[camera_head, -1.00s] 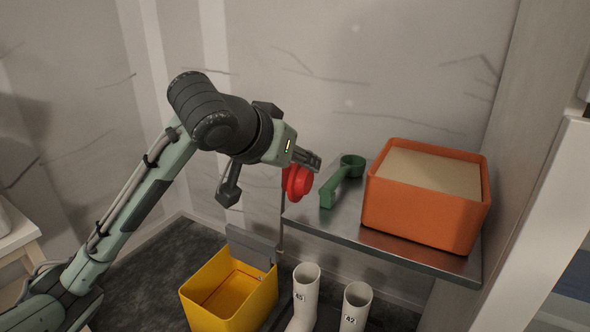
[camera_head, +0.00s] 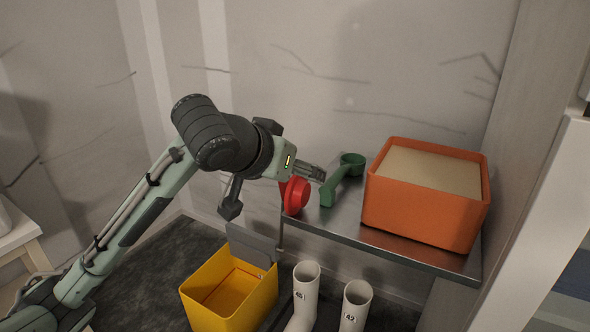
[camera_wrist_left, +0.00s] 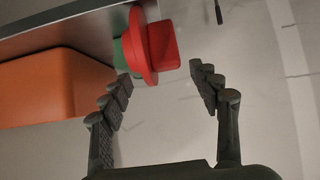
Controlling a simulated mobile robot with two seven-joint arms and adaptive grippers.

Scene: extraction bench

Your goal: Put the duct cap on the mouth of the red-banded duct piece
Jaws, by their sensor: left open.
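A red round piece with a flange and a blocky knob, seemingly the duct cap (camera_head: 297,196), is at the left end of the metal shelf. Whether it touches the shelf is unclear. My left gripper (camera_head: 318,173) is just above it. In the left wrist view the gripper (camera_wrist_left: 160,78) is open, and the red piece (camera_wrist_left: 152,46) is beyond the fingertips, nearer the left finger. Something green (camera_wrist_left: 119,54) shows behind it. I cannot make out a red-banded duct piece. My right gripper is not in view.
The metal shelf (camera_head: 345,227) holds a green scoop-like piece (camera_head: 338,186) and an orange box (camera_head: 415,215) with a tan top. Below are a yellow bin (camera_head: 262,298) with a grey lid and white boots (camera_head: 305,290) marked with numbers. The wall is behind.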

